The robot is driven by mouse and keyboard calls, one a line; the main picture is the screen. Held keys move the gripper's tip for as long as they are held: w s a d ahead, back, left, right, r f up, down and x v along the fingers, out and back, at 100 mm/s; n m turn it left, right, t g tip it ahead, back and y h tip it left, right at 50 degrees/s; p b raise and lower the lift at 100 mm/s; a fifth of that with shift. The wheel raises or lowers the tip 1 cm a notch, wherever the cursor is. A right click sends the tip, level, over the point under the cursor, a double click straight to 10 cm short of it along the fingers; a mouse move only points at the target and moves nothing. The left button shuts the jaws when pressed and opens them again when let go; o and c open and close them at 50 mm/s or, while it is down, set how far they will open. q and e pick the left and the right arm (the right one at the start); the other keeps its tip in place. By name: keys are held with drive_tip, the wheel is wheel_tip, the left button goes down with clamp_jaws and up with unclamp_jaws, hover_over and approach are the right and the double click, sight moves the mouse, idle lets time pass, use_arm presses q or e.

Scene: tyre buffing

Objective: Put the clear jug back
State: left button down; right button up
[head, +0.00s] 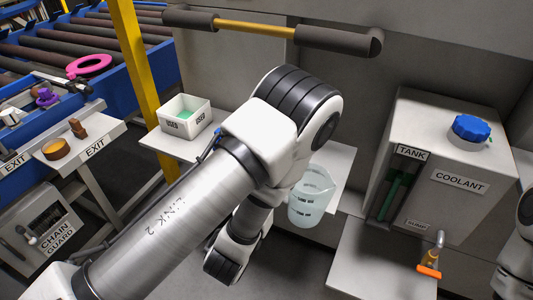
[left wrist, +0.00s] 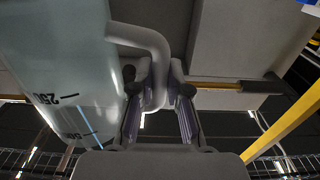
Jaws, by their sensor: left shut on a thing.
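The clear jug (head: 311,197) hangs upright in the middle of the head view, in front of a small white shelf (head: 338,163), with dark marks on its side. In the left wrist view the jug (left wrist: 60,80) fills the left side, with measuring marks on its wall. My left gripper (left wrist: 160,78) is shut on the jug's handle (left wrist: 150,40). In the head view my left arm hides this gripper and the handle. Only part of my right arm shows at the right edge; its gripper is out of view.
A white USED bin (head: 185,117) sits on a left shelf. A yellow post (head: 143,75) stands beside the roller conveyor (head: 62,56).

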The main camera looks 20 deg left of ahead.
use_arm(q)
drive_tip(key=shift+w+a+f, duration=0.1)
drive_tip(key=shift+w+f, duration=0.1)
drive_tip(key=w+f+b, duration=0.1)
drive_tip(key=w, duration=0.4)
drive_tip(key=w+f+b, duration=0.2)
drive_tip(key=w, duration=0.3)
drive_tip(key=w+a+f+b, duration=0.1)
drive_tip(key=w+f+b, duration=0.1)
drive_tip(key=w, duration=0.3)
drive_tip(key=shift+w+a, duration=0.1)
drive_tip(key=shift+w, duration=0.25)
drive_tip(key=shift+f, duration=0.1)
drive_tip(key=c, duration=1.1)
unclamp_jaws()
drive_tip(key=shift+c, duration=0.2)
